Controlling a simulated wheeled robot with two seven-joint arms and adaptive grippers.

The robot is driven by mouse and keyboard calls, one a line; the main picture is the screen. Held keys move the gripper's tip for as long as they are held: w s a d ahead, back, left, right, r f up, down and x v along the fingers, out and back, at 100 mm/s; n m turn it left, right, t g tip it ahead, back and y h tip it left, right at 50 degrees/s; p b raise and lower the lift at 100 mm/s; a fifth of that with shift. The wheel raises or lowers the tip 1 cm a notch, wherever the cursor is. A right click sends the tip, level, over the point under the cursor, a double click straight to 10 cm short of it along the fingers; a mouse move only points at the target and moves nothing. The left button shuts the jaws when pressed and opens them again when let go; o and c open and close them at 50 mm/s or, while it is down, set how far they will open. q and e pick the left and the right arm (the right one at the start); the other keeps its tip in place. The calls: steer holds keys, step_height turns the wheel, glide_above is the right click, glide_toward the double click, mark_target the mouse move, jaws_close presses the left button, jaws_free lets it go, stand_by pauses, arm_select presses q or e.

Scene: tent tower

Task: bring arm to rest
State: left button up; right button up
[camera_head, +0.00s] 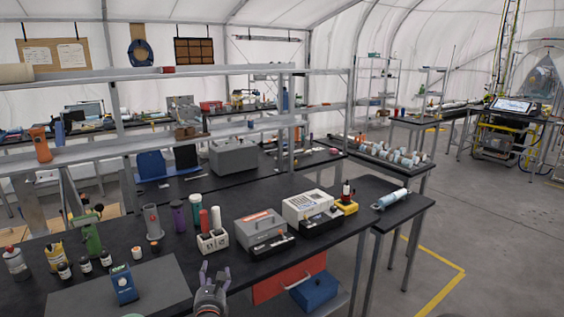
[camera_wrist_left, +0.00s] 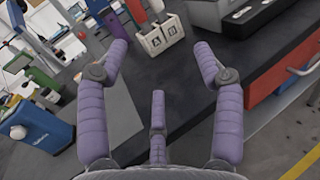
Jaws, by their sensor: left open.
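My left gripper (camera_head: 213,277) shows at the bottom middle of the head view, at the front edge of the black workbench (camera_head: 340,228). In the left wrist view its purple padded fingers (camera_wrist_left: 160,75) stand wide apart with nothing between them. The bench edge and dark bench top show beyond the fingers. A white holder (camera_head: 213,240) with red and white tubes stands on the bench beyond the gripper. It also shows in the left wrist view (camera_wrist_left: 160,38), apart from the fingers. My right gripper is in neither view.
A blue device (camera_head: 123,284) stands on a grey mat left of the gripper. Grey and white instrument boxes (camera_head: 262,231) stand to the right. Red and blue boxes (camera_head: 314,291) sit below the bench top. Open floor (camera_head: 480,230) lies at the right, with yellow lines.

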arm_select(q)
steer(key=s+d+f+m+g+h, duration=0.1)
steer(key=s+d+f+m+g, duration=0.15)
steer(key=s+f+m, duration=0.5)
steer(key=s+d+f+m+g+h, duration=0.1)
steer(key=s+f+m+g+h, duration=0.3)
steer(key=f, duration=0.6)
steer(key=s+d+f+m+g+y, duration=0.1)
steer(key=s+d+f+m+g, duration=0.15)
steer(key=f+m, duration=0.55)
steer(key=s+d+f+m+g+h, duration=0.1)
steer(key=s+f+m, duration=0.3)
steer(key=s, duration=0.4)
steer(key=s+d+f+m+g, duration=0.2)
steer(key=s+f+m+g, duration=0.2)
steer(key=s, duration=0.5)
steer(key=s+d+f+m+g+h, duration=0.1)
steer(key=s+d+f+m+g, duration=0.1)
steer(key=s+m, duration=0.5)
step_height(320, 180, down, 2)
steer(key=shift+s+m+g+h, duration=0.35)
steer(key=shift+s+g, duration=0.25)
steer(key=shift+s, duration=0.1)
